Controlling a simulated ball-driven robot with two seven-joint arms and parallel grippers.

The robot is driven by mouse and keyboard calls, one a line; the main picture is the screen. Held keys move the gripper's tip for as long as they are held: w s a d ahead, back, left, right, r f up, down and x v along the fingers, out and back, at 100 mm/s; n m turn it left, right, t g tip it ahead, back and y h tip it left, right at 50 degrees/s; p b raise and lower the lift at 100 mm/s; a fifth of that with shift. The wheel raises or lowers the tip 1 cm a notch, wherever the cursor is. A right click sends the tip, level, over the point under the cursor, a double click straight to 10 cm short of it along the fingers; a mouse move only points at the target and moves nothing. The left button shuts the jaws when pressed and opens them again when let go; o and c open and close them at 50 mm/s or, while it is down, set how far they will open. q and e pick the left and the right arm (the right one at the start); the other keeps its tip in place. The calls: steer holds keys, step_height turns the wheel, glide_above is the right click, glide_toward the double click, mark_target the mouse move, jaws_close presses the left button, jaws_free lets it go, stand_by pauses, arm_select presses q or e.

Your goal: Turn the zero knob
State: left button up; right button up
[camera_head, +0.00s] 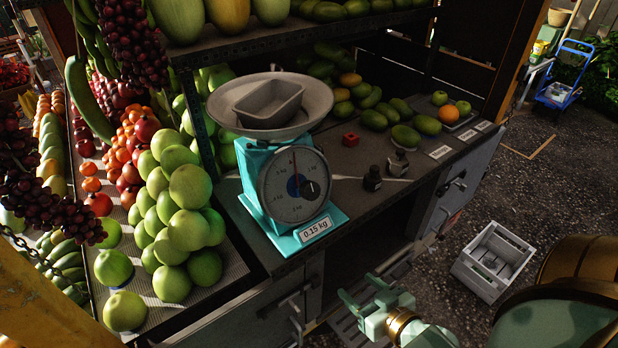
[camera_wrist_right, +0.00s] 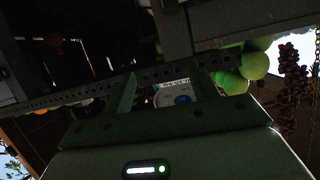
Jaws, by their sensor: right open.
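A teal weighing scale (camera_head: 257,168) stands on the dark counter, with a grey tray (camera_head: 268,103) in its round pan. Its round dial (camera_head: 285,202) faces me, with a thin red needle pointing up and a blue centre. A small dark knob (camera_head: 311,190) sits on the right part of the dial. A label below reads 0.15 kg. My right gripper (camera_head: 362,291) is open and empty, below and right of the scale and apart from it. The right wrist view shows the dial (camera_wrist_right: 172,98), upside down, between the open fingers. My left gripper is out of view.
Green apples (camera_head: 189,186) are heaped left of the scale. A red cube (camera_head: 351,139) and two dark weights (camera_head: 372,178) stand on the counter to its right. A shelf (camera_head: 300,38) with melons overhangs behind. A grey crate (camera_head: 493,262) is on the ground at right.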

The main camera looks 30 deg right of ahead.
mark_target(314, 194)
steer(key=w+a+r+t, duration=0.1)
steer(key=w+r+t, duration=0.25)
steer(key=r, duration=1.25)
steer(key=shift+m+t+y, duration=0.25)
steer(key=shift+m+y, duration=0.05)
steer(key=shift+m, duration=0.1)
steer(key=w, duration=0.5)
steer(key=w+p, duration=0.1)
steer(key=w, duration=0.4)
steer(key=w+p, duration=0.1)
steer(key=w, duration=0.4)
steer(key=shift+w+a+f, duration=0.25)
steer(key=shift+w+f, duration=0.05)
steer(key=c, duration=1)
